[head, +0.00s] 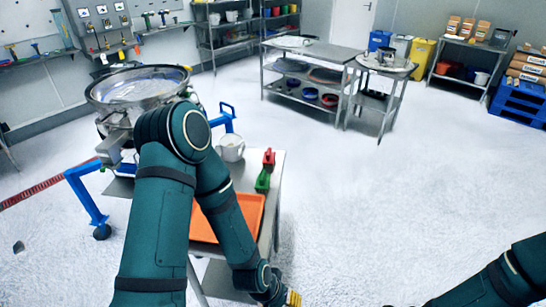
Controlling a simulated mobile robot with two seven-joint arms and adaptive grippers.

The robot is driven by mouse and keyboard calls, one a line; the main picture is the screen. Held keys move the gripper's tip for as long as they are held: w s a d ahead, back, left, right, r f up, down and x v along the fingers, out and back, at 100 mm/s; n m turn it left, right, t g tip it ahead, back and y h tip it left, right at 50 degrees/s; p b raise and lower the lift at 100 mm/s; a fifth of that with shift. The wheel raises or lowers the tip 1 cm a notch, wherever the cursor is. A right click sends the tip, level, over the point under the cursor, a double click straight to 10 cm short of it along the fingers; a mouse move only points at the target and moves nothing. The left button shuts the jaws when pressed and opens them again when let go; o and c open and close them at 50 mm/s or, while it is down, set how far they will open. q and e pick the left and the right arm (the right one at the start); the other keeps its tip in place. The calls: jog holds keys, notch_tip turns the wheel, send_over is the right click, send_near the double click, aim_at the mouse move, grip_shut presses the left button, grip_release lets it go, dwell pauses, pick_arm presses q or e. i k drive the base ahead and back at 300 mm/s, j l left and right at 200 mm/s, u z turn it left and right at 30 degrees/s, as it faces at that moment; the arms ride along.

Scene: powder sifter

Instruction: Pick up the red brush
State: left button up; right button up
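The red brush (269,158) is on the far right corner of the small metal table (277,205), just behind a green brush (263,180). My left arm bends over the table's left and front side. My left gripper (293,298) shows only as a small yellow-tipped part at the bottom edge, below the table's front right corner and well apart from the red brush. Whether it is open or shut cannot be made out. My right arm enters at the bottom right; its gripper is out of view.
An orange tray (252,212) and a white pot (231,148) share the table with the brushes. A round metal sifter (138,87) on a blue-framed stand is at the left. Steel tables (310,55) stand farther back. The floor right of the small table is clear.

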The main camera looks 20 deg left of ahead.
aim_at(268, 158)
jog(key=i+l+u, duration=0.1)
jog(key=l, duration=0.2)
jog(key=i+l+u, duration=0.2)
jog(key=l, duration=0.45)
jog(key=i+l+u, duration=0.15)
jog(key=i+l, duration=0.15)
jog(key=l, duration=0.15)
jog(key=i+l+u, duration=0.15)
jog(key=i+l, duration=0.15)
jog(key=l, duration=0.15)
jog(key=i+l+u, duration=0.2)
jog(key=i, duration=0.35)
jog(key=i+l+u, duration=0.25)
jog(key=i+l, duration=0.15)
jog(key=i, duration=0.1)
